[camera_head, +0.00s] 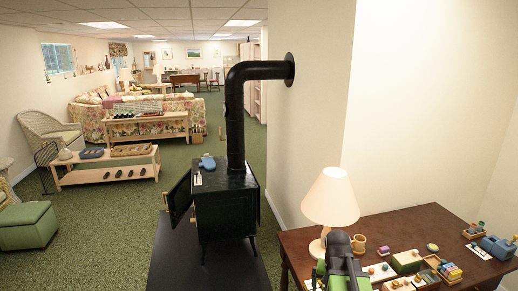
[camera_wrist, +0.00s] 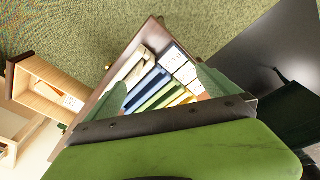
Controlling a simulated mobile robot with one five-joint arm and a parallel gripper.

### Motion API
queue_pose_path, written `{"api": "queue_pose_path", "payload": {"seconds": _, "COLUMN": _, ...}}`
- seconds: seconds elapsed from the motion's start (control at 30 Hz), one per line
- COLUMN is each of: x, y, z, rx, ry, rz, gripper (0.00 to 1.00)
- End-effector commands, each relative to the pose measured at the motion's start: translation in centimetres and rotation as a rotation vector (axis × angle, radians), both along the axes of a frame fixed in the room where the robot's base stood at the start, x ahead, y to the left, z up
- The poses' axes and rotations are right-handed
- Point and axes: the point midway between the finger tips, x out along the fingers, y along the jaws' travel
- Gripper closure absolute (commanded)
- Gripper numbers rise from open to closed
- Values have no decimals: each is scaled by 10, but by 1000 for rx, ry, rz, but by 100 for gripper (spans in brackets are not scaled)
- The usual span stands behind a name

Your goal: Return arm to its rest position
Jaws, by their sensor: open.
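My gripper (camera_wrist: 165,82) shows in the wrist view with its two green fingers spread apart, and I see nothing held between them. Beyond and below the fingers are upright book-like pieces (camera_wrist: 152,86) in blue, green, yellow and white, inside a brown wooden edge. Whether the fingers touch any of them I cannot tell. In the head view, my green and black arm (camera_head: 342,264) rises at the bottom, in front of the wooden desk (camera_head: 405,224) and close to the lamp (camera_head: 330,200). The fingers cannot be made out there.
Small boxes, blocks and a mug (camera_head: 359,243) crowd the desk. A black stove (camera_head: 224,205) with a tall pipe stands left of it, on a dark floor pad (camera_head: 185,262). A wooden open box (camera_wrist: 45,88) lies left in the wrist view. Green carpet is open beyond.

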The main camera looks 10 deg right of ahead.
Motion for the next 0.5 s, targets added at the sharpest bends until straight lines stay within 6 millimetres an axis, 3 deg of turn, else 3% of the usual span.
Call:
{"api": "queue_pose_path", "payload": {"seconds": 0.03, "x": 5, "y": 45, "z": -1, "rx": 13, "ry": 11, "rz": 111, "gripper": 0}}
{"api": "queue_pose_path", "payload": {"seconds": 0.1, "x": 9, "y": 96, "z": -1, "rx": 31, "ry": 26, "rz": 253, "gripper": 0}}
{"api": "queue_pose_path", "payload": {"seconds": 0.2, "x": 6, "y": 157, "z": -2, "rx": 51, "ry": 45, "rz": 423, "gripper": 0}}
{"api": "queue_pose_path", "payload": {"seconds": 0.3, "x": 1, "y": 201, "z": -2, "rx": 65, "ry": 57, "rz": 547, "gripper": 0}}
{"api": "queue_pose_path", "payload": {"seconds": 0.37, "x": -10, "y": 200, "z": -23, "rx": 72, "ry": 86, "rz": 546, "gripper": 0}}
{"api": "queue_pose_path", "payload": {"seconds": 0.5, "x": -22, "y": 201, "z": -31, "rx": 84, "ry": 124, "rz": 541, "gripper": 0}}
